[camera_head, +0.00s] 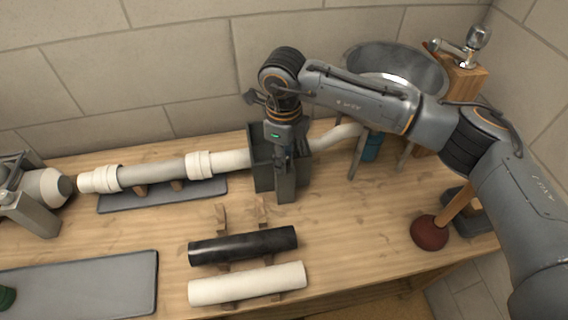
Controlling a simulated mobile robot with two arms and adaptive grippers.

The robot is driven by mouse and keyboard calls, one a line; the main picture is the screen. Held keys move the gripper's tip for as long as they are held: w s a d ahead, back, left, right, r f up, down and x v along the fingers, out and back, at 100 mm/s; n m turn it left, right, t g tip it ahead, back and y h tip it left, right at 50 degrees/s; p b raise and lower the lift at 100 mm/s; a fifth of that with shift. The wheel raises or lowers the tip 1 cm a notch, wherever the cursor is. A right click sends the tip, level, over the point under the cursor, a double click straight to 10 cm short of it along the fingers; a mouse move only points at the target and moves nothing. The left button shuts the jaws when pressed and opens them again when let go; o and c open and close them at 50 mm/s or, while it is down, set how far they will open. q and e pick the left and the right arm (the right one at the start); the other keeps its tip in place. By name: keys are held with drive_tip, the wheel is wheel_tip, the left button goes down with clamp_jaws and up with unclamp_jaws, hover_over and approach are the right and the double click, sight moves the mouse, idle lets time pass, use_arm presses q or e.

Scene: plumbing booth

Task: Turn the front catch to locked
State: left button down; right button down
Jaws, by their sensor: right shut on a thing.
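A dark grey box-like clamp (262,178) stands on the bench, with the white pipe line entering it from the left and a curved white pipe leaving on the right. My right gripper (280,166) points down at the front of this clamp. Its fingers are shut on a small part there, which I take to be the front catch. The fingers and wrist hide most of the catch, so its turned position cannot be made out.
A grey pipe (150,175) with white couplings (199,165) lies over a dark mat at left. A black pipe (243,246) and a white pipe (247,284) rest on wooden supports in front.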

drive_tip(key=m+b, duration=0.3)
drive_tip(key=m, duration=0.1)
drive_tip(key=shift+w+f, duration=0.1)
drive_tip(key=shift+f, duration=0.05)
drive_tip(key=shift+m+b, duration=0.6)
drive_tip(key=shift+m, duration=0.3)
drive_tip(key=shift+r, duration=0.2)
drive_tip(key=c, duration=1)
unclamp_jaws()
drive_tip(key=shift+c, duration=0.2)
wheel_tip(320, 180, up, 12)
drive_tip(key=shift+f, duration=0.1)
